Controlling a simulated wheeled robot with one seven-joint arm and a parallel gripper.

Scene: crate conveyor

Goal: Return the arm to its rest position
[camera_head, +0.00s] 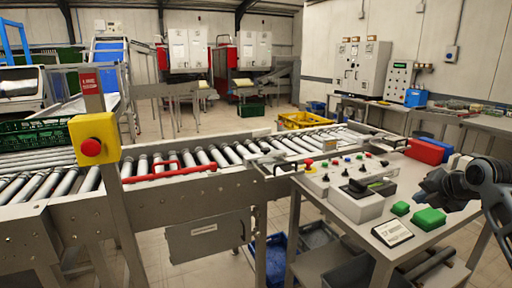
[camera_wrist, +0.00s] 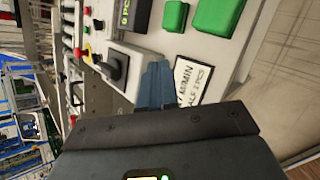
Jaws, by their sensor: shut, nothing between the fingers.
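My gripper (camera_head: 424,190) is at the right of the head view, above the grey control table (camera_head: 350,243) and close to the green blocks. In the wrist view my gripper (camera_wrist: 157,70) has its blue-grey fingers together, with nothing between them. Beyond the fingers are the control box with a black lever (camera_wrist: 117,67), a white label card (camera_wrist: 195,75) and two green blocks (camera_wrist: 222,14). My arm comes in from the right edge of the head view, bent.
The roller conveyor (camera_head: 206,158) runs across the left and middle, with a yellow stop box (camera_head: 95,138) on a post in front. A dark green crate (camera_head: 35,133) sits on it at left. Blue bins (camera_head: 270,262) are below.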

